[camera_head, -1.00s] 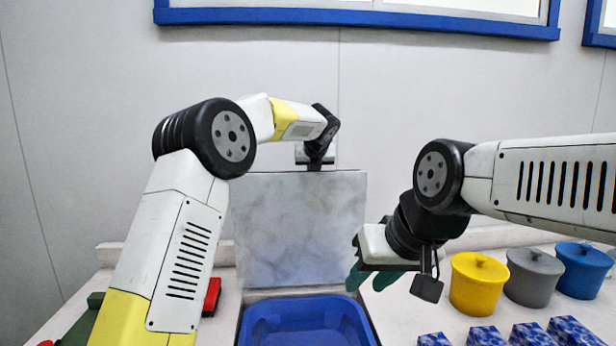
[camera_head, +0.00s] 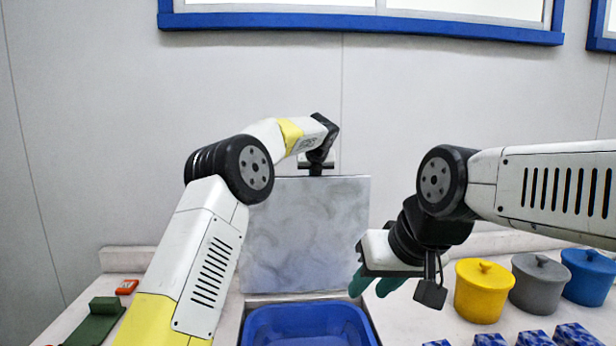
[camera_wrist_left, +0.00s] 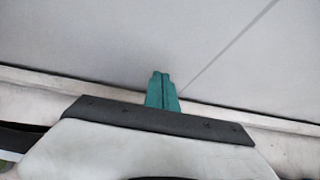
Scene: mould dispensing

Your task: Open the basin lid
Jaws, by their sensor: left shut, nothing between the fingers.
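The basin lid (camera_head: 305,235) is a grey marbled panel. It stands upright at the back of the blue basin (camera_head: 310,322), and the basin's inside is uncovered. My left arm reaches over to the lid's top edge, with its wrist just above and behind it; its fingers are hidden there in the head view. In the left wrist view my left gripper (camera_wrist_left: 162,92) shows green fingers, shut together with nothing between them. My right gripper (camera_head: 376,284) hangs to the right of the lid, its green fingers apart and empty.
Yellow (camera_head: 482,292), grey (camera_head: 540,284) and blue (camera_head: 588,275) lidded pots stand at the right. Several blue patterned blocks (camera_head: 534,339) lie in front of them. A green object (camera_head: 100,322) and a small orange-red one (camera_head: 127,287) lie at the left. A wall rises behind.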

